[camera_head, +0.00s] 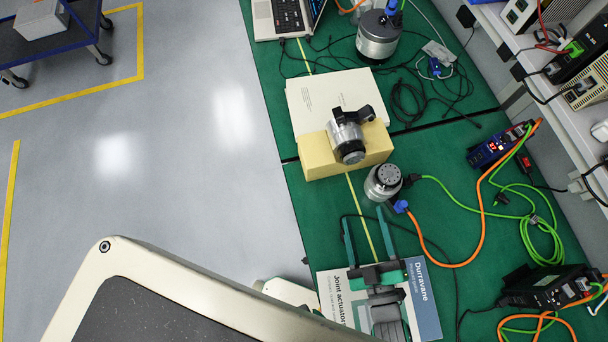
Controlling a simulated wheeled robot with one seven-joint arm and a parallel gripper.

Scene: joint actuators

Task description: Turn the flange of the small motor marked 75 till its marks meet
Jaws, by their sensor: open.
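A small silver motor (383,182) with a dark round flange face stands on the green bench, with green and orange cables at its right side. Another silver and black motor (347,140) lies tilted on a yellow foam block (318,158). A larger silver motor (377,42) stands at the back. I cannot read a 75 or any alignment marks on them. My gripper (363,214) is open and empty, its two teal fingers pointing toward the back. The fingertips are in front of the standing small motor, apart from it in the picture; their height is unclear.
A Durravane booklet (425,300) and a joint actuators sheet (332,298) lie under my gripper. Drive boxes (498,146) (550,287) and loose cables fill the right side. A laptop (283,18) stands at the back. The floor at left is clear up to a blue cart (45,45).

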